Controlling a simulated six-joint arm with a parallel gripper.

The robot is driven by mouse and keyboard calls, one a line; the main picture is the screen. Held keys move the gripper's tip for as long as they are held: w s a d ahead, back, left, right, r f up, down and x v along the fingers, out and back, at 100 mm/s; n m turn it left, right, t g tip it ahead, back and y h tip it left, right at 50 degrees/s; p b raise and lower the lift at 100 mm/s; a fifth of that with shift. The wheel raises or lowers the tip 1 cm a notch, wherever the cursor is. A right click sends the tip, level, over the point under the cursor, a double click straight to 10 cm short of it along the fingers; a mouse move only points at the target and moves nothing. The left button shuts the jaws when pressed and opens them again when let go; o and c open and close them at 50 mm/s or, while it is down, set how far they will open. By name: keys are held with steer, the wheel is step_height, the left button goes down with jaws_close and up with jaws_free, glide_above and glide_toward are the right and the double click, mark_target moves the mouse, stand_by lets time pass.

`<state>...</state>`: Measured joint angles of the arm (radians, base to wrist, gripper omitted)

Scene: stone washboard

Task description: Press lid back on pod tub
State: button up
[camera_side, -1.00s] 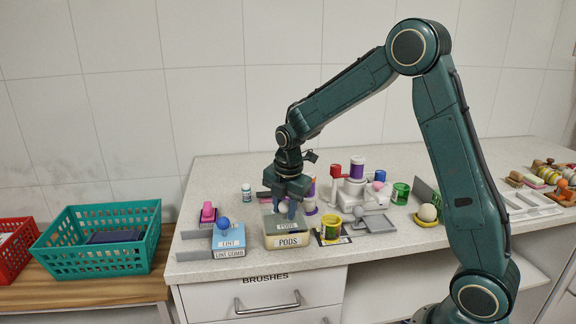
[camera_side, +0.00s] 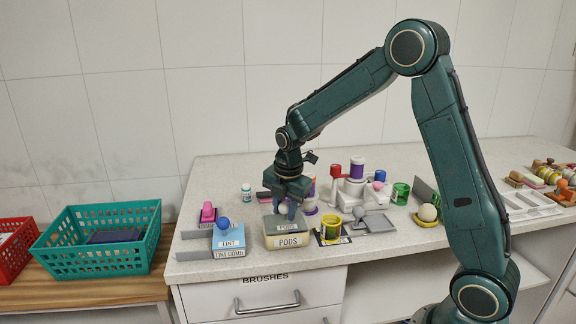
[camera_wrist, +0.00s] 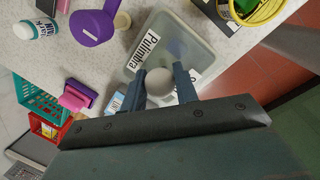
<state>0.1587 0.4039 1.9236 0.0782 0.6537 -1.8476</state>
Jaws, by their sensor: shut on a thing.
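The pod tub (camera_side: 289,241) is a cream box labelled PODS near the front edge of the counter. Its grey-green lid (camera_side: 274,224) lies over the top of the tub; whether it is fully seated I cannot tell. My gripper (camera_side: 290,208) is directly above the lid, fingers pointing down and shut on its knob. In the wrist view the pale round knob (camera_wrist: 161,84) sits between my two fingers, with the translucent lid (camera_wrist: 193,48) spread around it. The tub's walls are mostly hidden under the lid there.
A blue lint box (camera_side: 229,238) with a blue ball knob stands close left of the tub. A yellow-rimmed cup (camera_side: 331,228) stands close right. Bottles and spools crowd behind. A teal basket (camera_side: 100,240) is on the lower wooden bench at left.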

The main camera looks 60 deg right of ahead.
stand_by(0.8)
steer(key=o, duration=1.5)
steer(key=shift+o, duration=0.2)
steer(key=shift+r, duration=3.5)
jaws_close()
